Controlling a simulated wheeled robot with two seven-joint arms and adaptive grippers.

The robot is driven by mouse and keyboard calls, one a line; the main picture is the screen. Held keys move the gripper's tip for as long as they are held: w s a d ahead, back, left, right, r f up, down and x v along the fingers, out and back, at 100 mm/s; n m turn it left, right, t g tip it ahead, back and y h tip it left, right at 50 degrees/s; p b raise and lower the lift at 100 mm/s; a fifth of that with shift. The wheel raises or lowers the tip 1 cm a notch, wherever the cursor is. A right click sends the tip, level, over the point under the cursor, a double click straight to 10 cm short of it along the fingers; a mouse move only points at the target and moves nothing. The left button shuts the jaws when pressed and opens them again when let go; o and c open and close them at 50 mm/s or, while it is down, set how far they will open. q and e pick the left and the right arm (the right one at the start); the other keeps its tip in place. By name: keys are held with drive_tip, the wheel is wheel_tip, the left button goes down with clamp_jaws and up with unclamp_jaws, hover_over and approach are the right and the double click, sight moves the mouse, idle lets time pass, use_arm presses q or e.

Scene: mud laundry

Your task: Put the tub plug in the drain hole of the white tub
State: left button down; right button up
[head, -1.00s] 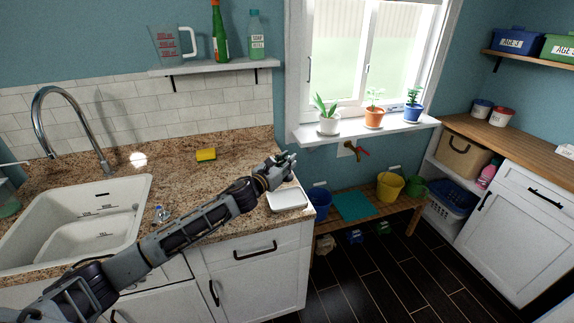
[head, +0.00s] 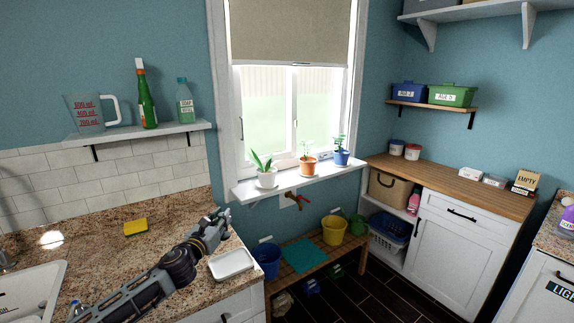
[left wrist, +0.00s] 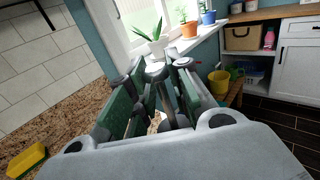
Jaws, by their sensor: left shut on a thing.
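The white tub (head: 28,292) is at the lower left of the head view, cut off by the frame edge. Its drain hole is out of view. My left gripper (head: 221,216) is above the counter's right end, by the white tray, well to the right of the tub. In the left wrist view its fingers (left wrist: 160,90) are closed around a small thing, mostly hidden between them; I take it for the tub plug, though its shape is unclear. No other plug shows. My right gripper is not in view.
A white tray (head: 231,264) sits at the counter's right edge. A yellow sponge (head: 135,227) lies near the back wall. A shelf (head: 140,133) with a jug and bottles hangs above. Potted plants stand on the windowsill (head: 300,181). The granite counter (head: 100,250) between sponge and tub is mostly clear.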

use_arm(q)
wheel_tip(320, 180, up, 7)
drive_tip(key=s+y, duration=0.1)
drive_tip(key=s, duration=0.1)
drive_tip(key=shift+s+d+n+y, duration=0.55)
drive_tip(key=shift+s+n+y, duration=0.45)
drive_tip(key=shift+s, duration=1.95)
drive_tip(key=s+f, duration=0.5)
drive_tip(key=f, duration=0.6)
drive_tip(key=s+f+y, duration=0.1)
drive_tip(key=s+f, duration=0.5)
drive_tip(key=f, duration=0.4)
drive_tip(key=shift+s+f+n, duration=0.15)
drive_tip(key=shift+f+n, duration=0.15)
drive_tip(key=shift+f, duration=0.1)
drive_tip(key=s+f, duration=0.4)
drive_tip(key=f, duration=0.2)
drive_tip(key=shift+s, duration=0.35)
